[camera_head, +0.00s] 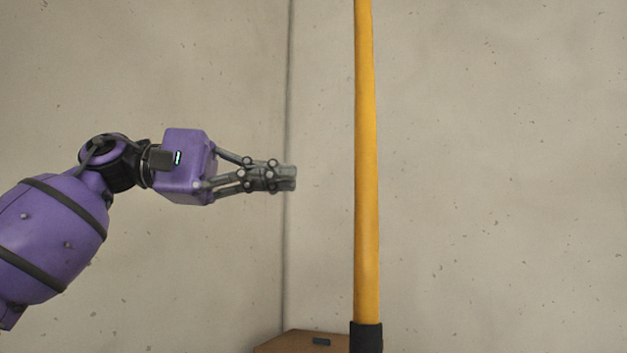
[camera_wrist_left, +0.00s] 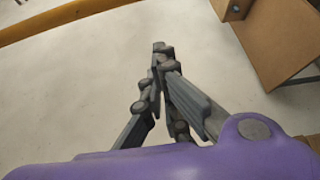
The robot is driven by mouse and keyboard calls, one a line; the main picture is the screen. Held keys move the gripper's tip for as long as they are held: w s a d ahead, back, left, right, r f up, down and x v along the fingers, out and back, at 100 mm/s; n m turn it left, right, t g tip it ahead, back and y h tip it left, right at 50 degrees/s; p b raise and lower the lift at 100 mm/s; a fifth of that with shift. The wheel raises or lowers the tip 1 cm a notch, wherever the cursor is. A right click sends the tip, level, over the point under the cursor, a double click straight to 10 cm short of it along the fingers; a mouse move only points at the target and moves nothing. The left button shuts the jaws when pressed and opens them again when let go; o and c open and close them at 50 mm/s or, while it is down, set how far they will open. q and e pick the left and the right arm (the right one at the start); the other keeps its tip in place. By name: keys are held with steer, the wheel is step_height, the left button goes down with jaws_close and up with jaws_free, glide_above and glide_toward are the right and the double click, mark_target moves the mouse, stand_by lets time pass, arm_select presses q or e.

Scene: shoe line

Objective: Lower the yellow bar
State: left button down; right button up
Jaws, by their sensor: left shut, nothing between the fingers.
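The yellow bar (camera_head: 367,170) stands nearly upright right of centre in the head view, with a black sleeve (camera_head: 366,337) at its lower end. Its top runs out of the picture. My left gripper (camera_head: 293,177) is to the left of the bar at about mid-height in the picture, apart from it, with its fingers pointing right. It is shut and empty. In the left wrist view the closed fingers (camera_wrist_left: 160,60) show in the middle, and a yellow-orange bar (camera_wrist_left: 75,17) crosses the upper left corner. My right gripper is not in view.
A brown wooden piece (camera_head: 300,342) with a small dark part on it shows at the bottom of the head view. Brown panels (camera_wrist_left: 285,45) show at the upper right of the left wrist view. A plain pale wall (camera_head: 500,150) is behind the bar.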

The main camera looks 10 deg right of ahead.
arm_select(q)
steer(key=s+d+p, duration=0.3)
steer(key=s+d, duration=0.1)
steer(key=d, duration=0.4)
steer(key=shift+s+d, duration=0.2)
steer(key=shift+s, duration=0.05)
steer(key=shift+a, duration=0.15)
